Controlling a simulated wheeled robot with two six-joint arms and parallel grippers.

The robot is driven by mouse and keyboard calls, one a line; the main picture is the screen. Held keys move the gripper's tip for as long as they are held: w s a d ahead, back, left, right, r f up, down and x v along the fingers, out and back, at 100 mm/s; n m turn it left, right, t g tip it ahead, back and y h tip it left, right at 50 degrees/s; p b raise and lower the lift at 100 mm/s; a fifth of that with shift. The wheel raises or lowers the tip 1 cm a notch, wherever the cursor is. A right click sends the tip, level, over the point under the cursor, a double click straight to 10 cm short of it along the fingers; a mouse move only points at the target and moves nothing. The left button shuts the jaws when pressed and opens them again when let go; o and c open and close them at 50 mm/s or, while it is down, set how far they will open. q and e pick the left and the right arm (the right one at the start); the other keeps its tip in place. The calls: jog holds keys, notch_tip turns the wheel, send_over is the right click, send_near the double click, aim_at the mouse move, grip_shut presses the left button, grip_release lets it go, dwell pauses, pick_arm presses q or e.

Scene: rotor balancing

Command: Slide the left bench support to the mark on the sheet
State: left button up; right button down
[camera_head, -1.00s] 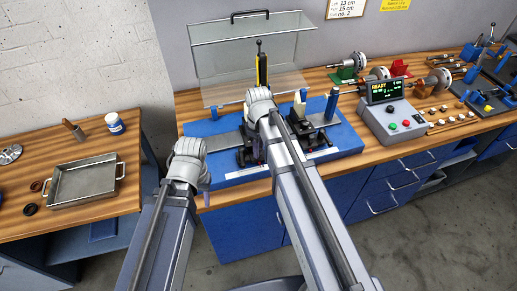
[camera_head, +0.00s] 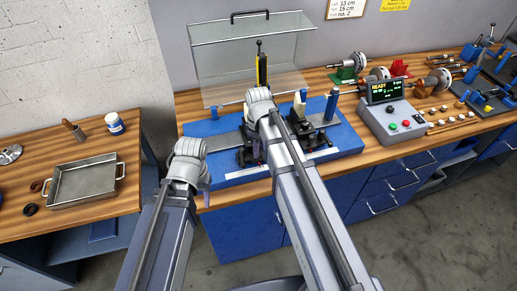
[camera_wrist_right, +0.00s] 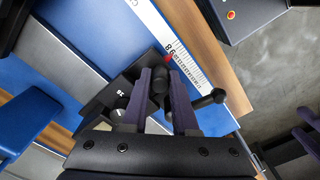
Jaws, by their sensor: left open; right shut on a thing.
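The left bench support (camera_head: 247,155) is a black block on the blue balancing bench, partly hidden behind my right arm in the head view. It also shows in the right wrist view (camera_wrist_right: 108,98), beside a white scale (camera_wrist_right: 180,62) with a red pointer near the 8 and 9. My right gripper (camera_wrist_right: 168,100) is shut on a black knob (camera_wrist_right: 160,82) at this support. My left gripper (camera_head: 205,181) is open, in front of the bench's left front edge. The sheet (camera_head: 346,9) on the wall reads 13 cm and 15 cm; its upper edge is cut off.
The second black support (camera_head: 316,136) stands to the right on the bench (camera_head: 345,140). A clear raised cover (camera_head: 230,70) stands behind. The control box (camera_head: 396,122) reads READY at the right. A metal tray (camera_head: 87,184) lies on the left table.

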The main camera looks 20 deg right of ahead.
aim_at(248, 160)
dwell(0.3)
jog(key=a, duration=0.4)
jog(key=shift+a, duration=0.15)
jog(key=c, duration=1)
grip_release()
jog(key=shift+o, duration=0.2)
notch_tip(248, 160, up, 8)
jog(key=p, duration=0.7)
jog(key=shift+p, duration=0.4)
